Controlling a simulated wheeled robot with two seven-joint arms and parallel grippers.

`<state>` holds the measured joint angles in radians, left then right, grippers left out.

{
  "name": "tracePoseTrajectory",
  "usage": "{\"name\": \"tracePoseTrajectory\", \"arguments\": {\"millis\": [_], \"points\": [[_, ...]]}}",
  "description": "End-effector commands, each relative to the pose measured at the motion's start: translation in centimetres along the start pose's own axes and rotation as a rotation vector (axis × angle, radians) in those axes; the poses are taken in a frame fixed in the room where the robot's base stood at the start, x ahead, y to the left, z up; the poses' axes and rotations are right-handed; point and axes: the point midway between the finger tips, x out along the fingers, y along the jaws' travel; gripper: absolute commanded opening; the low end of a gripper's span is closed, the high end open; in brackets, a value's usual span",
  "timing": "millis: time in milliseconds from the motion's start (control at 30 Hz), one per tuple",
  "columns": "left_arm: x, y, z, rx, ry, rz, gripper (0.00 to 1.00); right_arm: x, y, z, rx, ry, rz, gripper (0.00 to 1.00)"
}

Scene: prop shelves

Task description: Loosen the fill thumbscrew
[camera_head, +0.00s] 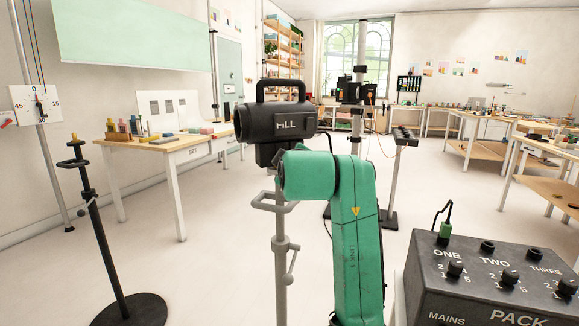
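The black fill lamp (282,122) stands in the middle, its label partly covered so that "ILL" shows. It has a carrying handle on top and sits on a grey stand (281,248). A small grey knob with a stem (292,264) sticks out from the right of the stand; it looks like a thumbscrew, but I cannot be sure. A grey bracket (273,203) sits on the stand below the lamp. My green arm rises in front and covers the area right of the lamp's underside. Neither of my grippers shows.
A black power pack (480,268) with knobs stands at the lower right. A thin black stand (99,228) with a round base is at the left. A table (187,145) with small props stands behind it. Bare floor lies between the left stand and the lamp.

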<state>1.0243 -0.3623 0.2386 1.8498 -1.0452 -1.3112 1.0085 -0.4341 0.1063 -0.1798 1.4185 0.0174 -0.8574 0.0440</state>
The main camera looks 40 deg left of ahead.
Motion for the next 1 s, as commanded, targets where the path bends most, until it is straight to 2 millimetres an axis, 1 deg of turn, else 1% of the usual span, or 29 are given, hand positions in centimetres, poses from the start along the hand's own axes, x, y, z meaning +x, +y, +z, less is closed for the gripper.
{"name": "tracePoseTrajectory", "arguments": {"millis": [200, 567, 600, 667, 1000], "points": [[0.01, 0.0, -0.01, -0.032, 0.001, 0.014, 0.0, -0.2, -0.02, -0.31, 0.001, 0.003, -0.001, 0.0], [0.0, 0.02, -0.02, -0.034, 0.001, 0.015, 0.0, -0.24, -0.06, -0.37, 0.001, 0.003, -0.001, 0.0], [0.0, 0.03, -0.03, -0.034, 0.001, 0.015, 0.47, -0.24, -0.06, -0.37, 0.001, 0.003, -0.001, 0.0], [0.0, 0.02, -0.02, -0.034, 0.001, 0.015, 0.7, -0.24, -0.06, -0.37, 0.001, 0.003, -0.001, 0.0], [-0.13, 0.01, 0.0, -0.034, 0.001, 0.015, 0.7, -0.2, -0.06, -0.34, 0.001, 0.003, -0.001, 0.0]]}}
